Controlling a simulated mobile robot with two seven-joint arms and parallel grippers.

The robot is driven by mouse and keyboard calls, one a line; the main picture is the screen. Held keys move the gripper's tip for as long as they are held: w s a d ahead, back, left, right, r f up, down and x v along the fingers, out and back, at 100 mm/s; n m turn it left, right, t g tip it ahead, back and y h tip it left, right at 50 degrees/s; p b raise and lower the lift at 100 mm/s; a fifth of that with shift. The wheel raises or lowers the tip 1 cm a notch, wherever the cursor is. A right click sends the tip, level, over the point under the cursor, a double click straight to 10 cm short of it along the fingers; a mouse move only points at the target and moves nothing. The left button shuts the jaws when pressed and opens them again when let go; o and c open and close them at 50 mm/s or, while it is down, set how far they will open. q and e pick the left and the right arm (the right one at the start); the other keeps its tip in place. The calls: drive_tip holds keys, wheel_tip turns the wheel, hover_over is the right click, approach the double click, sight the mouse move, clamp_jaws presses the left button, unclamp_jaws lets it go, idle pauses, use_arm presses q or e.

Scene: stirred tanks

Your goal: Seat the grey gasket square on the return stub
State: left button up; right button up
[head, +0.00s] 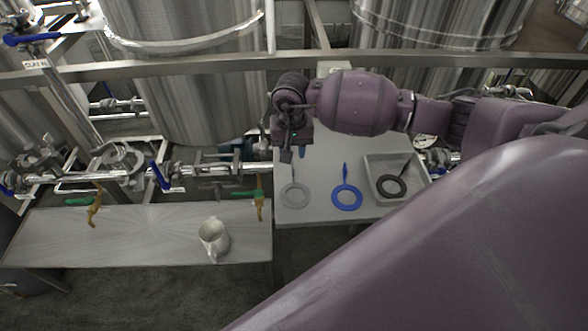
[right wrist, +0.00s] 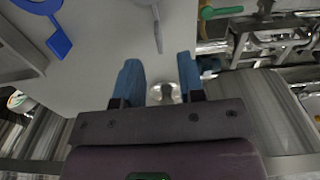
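My right gripper (head: 295,155) hangs over the table's left part, at the tab end of the gasket. In the right wrist view its two blue fingers (right wrist: 158,62) stand apart with nothing held. A shiny round metal piece (right wrist: 165,92) shows between the fingers; I cannot tell whether it is the return stub. My left gripper is not in view.
A blue gasket (head: 347,197) lies right of the grey one. A dark gasket (head: 392,187) lies in a grey tray (head: 417,168). A green-handled yellow valve (head: 259,203) hangs near the table's left edge.

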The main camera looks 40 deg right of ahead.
sight(294, 184)
drive_tip(key=shift+w+d+f, duration=0.15)
drive_tip(key=shift+f, duration=1.4)
drive_tip(key=shift+w+d+f, duration=0.15)
drive_tip(key=shift+f, duration=1.4)
clamp_jaws()
